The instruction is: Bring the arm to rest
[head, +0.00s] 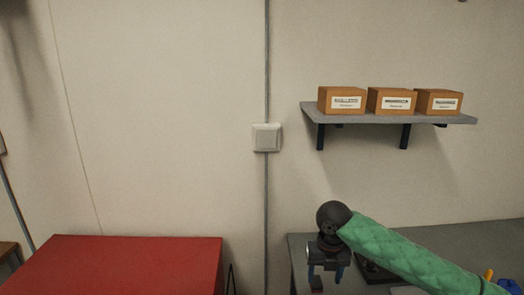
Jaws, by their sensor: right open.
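My right arm, in a green quilted sleeve, comes in from the lower right of the head view. Its black wrist points down, and the right gripper (326,272) hangs below it with its fingers apart. It is over the left end of a grey worktop (455,236). No held object can be made out between the fingers; a small dark reddish item (316,284) shows close to them, and I cannot tell whether they touch. My left arm and gripper are not in view.
A red surface (130,262) fills the lower left, with a gap between it and the worktop. A grey wall shelf (385,118) holds three brown boxes (342,100) at upper right. A white switch box (266,137) and cable are on the wall. Yellow and blue items sit at lower right.

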